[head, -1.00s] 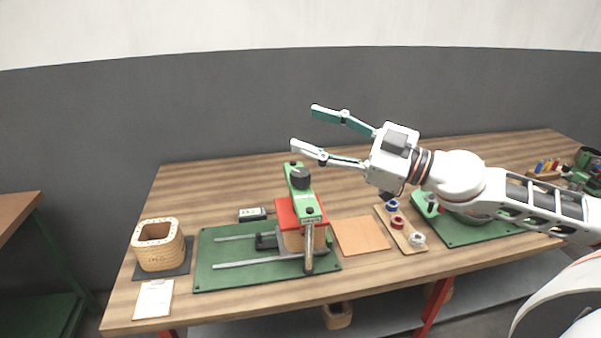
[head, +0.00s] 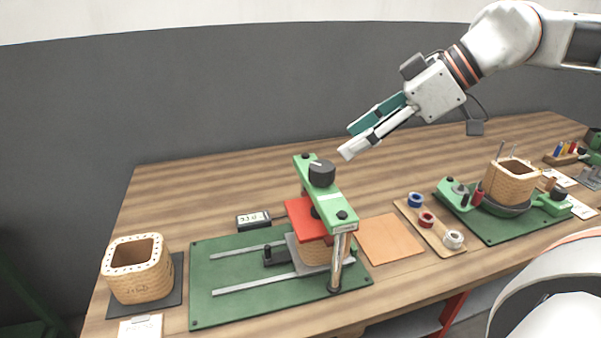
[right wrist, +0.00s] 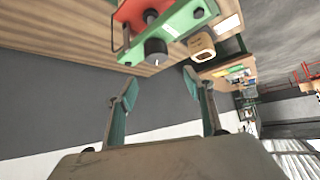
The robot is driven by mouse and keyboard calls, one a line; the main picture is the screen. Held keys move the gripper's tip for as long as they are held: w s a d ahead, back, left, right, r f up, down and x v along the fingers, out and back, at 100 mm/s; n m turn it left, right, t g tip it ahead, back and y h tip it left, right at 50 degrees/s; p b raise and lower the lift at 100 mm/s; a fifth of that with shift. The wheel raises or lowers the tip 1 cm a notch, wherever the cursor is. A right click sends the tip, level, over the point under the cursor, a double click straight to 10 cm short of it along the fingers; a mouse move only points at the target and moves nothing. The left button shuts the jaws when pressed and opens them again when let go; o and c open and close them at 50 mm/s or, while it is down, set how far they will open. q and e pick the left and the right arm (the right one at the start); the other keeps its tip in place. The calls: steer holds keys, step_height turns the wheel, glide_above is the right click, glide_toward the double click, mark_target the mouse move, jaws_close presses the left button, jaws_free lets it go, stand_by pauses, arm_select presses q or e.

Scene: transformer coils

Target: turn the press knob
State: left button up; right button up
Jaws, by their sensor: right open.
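The press knob (head: 321,173) is a black round knob on top of the green press arm (head: 327,197). The press stands on a green base plate (head: 216,303), with a red plate (head: 303,217) over a wooden coil. My right gripper (head: 352,142) is open and empty, above and to the right of the knob, apart from it. In the right wrist view the knob (right wrist: 156,52) shows beyond the spread fingers (right wrist: 160,88). My left gripper is not in view.
A wooden coil (head: 139,271) stands on a dark mat at the left. An orange pad (head: 390,240) and a board with several rolls (head: 431,225) lie right of the press. A second green fixture (head: 470,222) is farther right. The table's back strip is clear.

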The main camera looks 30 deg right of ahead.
mark_target(322, 166)
steer(key=x, duration=0.3)
steer(key=b+x, duration=0.1)
steer(key=x, duration=0.1)
steer(key=d+f+b+x, duration=0.1)
steer(key=x, duration=0.2)
steer(key=shift+s+a+f, duration=0.1)
steer(key=shift+f, duration=0.2)
steer(key=shift+b+x, duration=0.35)
steer(key=shift+x, duration=0.45)
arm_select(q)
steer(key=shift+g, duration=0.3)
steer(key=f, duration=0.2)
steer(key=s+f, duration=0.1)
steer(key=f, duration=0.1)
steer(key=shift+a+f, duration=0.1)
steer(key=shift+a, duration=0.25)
arm_select(e)
steer(key=shift+a+r, duration=0.1)
steer(key=shift+r, duration=0.1)
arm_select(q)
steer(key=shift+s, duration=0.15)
arm_select(e)
steer(key=c, duration=1.1)
